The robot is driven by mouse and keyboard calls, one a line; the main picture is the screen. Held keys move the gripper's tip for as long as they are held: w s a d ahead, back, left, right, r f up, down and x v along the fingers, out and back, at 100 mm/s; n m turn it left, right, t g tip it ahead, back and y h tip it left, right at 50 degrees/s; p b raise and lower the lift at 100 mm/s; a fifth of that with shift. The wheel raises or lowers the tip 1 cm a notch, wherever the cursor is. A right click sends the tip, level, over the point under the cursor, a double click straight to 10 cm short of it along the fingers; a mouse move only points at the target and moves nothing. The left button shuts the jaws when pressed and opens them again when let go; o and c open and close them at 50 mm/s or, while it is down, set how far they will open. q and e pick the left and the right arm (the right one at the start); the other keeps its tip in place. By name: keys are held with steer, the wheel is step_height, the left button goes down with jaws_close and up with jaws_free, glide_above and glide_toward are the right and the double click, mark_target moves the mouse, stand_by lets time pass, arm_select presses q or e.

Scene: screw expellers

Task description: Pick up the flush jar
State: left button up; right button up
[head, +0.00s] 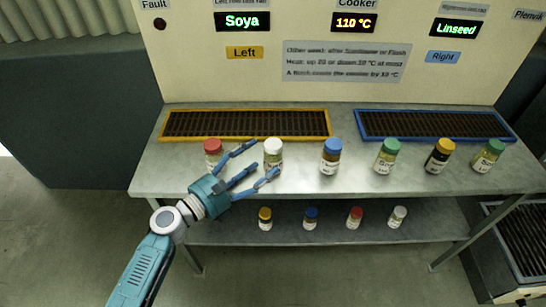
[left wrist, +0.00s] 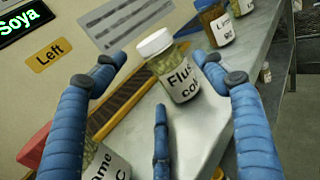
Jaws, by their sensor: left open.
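The flush jar (head: 273,154) has a white lid and stands upright on the metal table near the yellow-framed grate. My right gripper is not in view.
A red-lidded jar (head: 213,150) stands close left of the flush jar, behind my fingers. A blue-lidded jar (head: 331,157) and several others stand to the right. The yellow grate (head: 180,138) and blue grate (head: 435,136) lie behind. Several small jars stand on the lower shelf (head: 335,238).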

mark_target(270, 151)
arm_select(q)
steer(key=shift+x, duration=2.7)
steer(key=c, duration=1.1)
steer(key=shift+c, duration=0.5)
steer(key=shift+r, duration=0.1)
steer(key=shift+c, duration=0.2)
